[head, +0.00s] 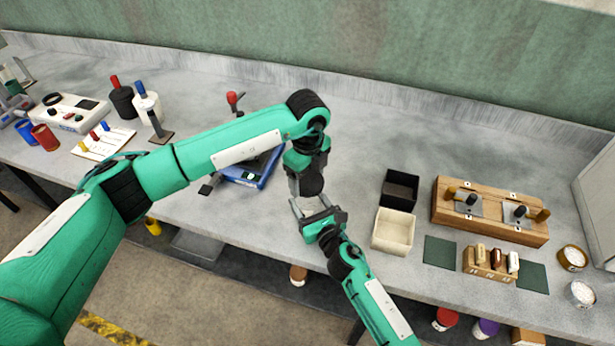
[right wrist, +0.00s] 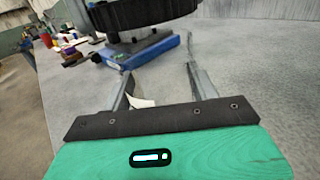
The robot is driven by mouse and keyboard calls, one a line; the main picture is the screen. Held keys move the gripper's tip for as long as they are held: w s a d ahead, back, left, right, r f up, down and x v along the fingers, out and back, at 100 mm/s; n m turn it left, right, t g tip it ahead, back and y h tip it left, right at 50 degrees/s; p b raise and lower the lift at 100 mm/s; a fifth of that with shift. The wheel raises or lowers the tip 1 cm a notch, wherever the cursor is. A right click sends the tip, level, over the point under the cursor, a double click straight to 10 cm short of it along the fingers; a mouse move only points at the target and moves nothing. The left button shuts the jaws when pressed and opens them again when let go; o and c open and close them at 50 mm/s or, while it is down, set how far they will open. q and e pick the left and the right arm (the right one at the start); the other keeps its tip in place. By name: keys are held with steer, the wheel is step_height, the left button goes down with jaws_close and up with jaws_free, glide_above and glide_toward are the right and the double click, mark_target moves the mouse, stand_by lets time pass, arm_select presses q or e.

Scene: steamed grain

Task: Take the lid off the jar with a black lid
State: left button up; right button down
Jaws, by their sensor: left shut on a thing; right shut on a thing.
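My left gripper (head: 303,187) comes down from above, at the front of the bench, beside a dark round shape (head: 313,181) that looks like the black lid. In the right wrist view a black ribbed round rim (right wrist: 145,12), likely the same lid, crosses the top. My right gripper (head: 311,204) is just below it, its fingers spread apart around something hard to make out. A small pale piece (right wrist: 141,101), perhaps part of the jar, shows beside its left finger in the right wrist view. The arms hide most of the jar, and I cannot tell whether lid and jar touch.
A blue device (head: 262,170) lies behind my left forearm. A black box (head: 400,188) and a cream box (head: 394,231) stand to the right, before a wooden stand (head: 490,212) and open jars (head: 572,258). A white panel device (head: 70,113) is far left. The back middle is clear.

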mark_target(307, 180)
arm_select(q)
step_height(307, 180, up, 4)
steer(key=shift+f, duration=0.2)
arm_select(e)
steer(key=shift+c, duration=1.6)
jaws_free()
